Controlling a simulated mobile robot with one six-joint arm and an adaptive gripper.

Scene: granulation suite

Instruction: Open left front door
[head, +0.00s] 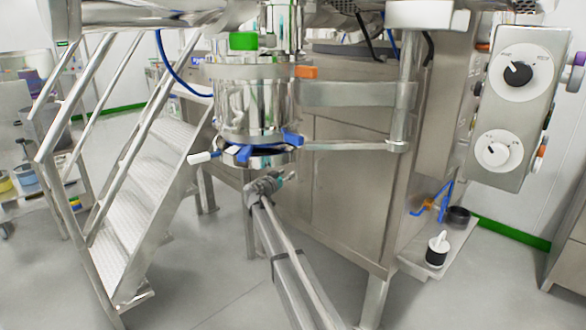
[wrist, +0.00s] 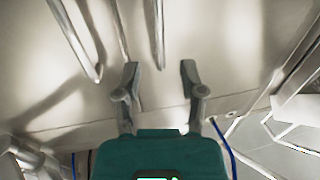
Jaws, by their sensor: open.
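My gripper (wrist: 160,78) is open and empty in the wrist view, its two grey fingers apart in front of a pale metal surface (wrist: 215,45). Thin metal bars run down this surface above and left of the fingers; I cannot tell whether they are handles or reflections. In the head view my gripper (head: 283,178) is small, below the steel vessel and in front of the steel cabinet (head: 335,190). The cabinet's front panels look closed. I cannot tell which panel is the left front door, nor whether the fingers touch anything.
A steel vessel (head: 250,100) with blue clamps hangs just above my gripper. Metal stairs (head: 150,180) stand at the left, and a control box (head: 515,110) with two dials hangs at the right. A low shelf (head: 430,262) holds a black container. Grey floor is open at the lower right.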

